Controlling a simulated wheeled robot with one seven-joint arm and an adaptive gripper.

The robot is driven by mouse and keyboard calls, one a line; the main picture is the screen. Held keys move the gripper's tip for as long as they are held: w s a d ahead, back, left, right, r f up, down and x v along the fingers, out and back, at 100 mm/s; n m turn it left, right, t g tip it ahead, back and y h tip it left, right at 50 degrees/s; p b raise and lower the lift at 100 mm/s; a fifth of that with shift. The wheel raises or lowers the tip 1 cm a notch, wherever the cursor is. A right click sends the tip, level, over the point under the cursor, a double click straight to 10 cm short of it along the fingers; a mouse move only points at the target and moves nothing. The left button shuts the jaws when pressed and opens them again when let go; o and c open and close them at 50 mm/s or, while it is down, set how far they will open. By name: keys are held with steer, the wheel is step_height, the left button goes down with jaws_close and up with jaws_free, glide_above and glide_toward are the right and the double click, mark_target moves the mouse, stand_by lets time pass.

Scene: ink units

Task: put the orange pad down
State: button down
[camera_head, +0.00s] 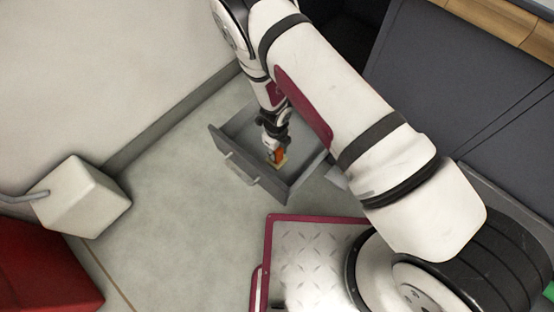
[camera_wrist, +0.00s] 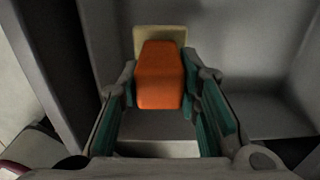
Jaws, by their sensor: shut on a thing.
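The orange pad (camera_wrist: 160,75) is a small block with rounded edges. It sits between the two fingers of my gripper (camera_wrist: 160,92), which is shut on it. In the head view the orange pad (camera_head: 278,155) shows as a small patch under my gripper (camera_head: 273,146), inside the open grey drawer (camera_head: 294,184). A beige block (camera_wrist: 160,33) lies just beyond the pad in the wrist view, partly hidden by it. I cannot tell whether the pad touches the beige block or the drawer floor.
The drawer's front panel with its handle (camera_head: 241,168) faces left. Dark cabinets (camera_head: 465,80) stand at the right. A white box (camera_head: 82,197) and a red object (camera_head: 40,268) are at the left. The pale floor between is clear.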

mark_target(276, 158)
steer(key=shift+f+b, duration=1)
steer(key=shift+f, duration=1.7)
steer(key=shift+f, duration=0.2)
steer(key=c, duration=1.2)
jaws_free()
steer(key=shift+r, duration=0.1)
step_height(276, 158, up, 12)
steer(key=p, duration=0.5)
steer(key=shift+r, duration=0.1)
steer(key=shift+r, duration=0.1)
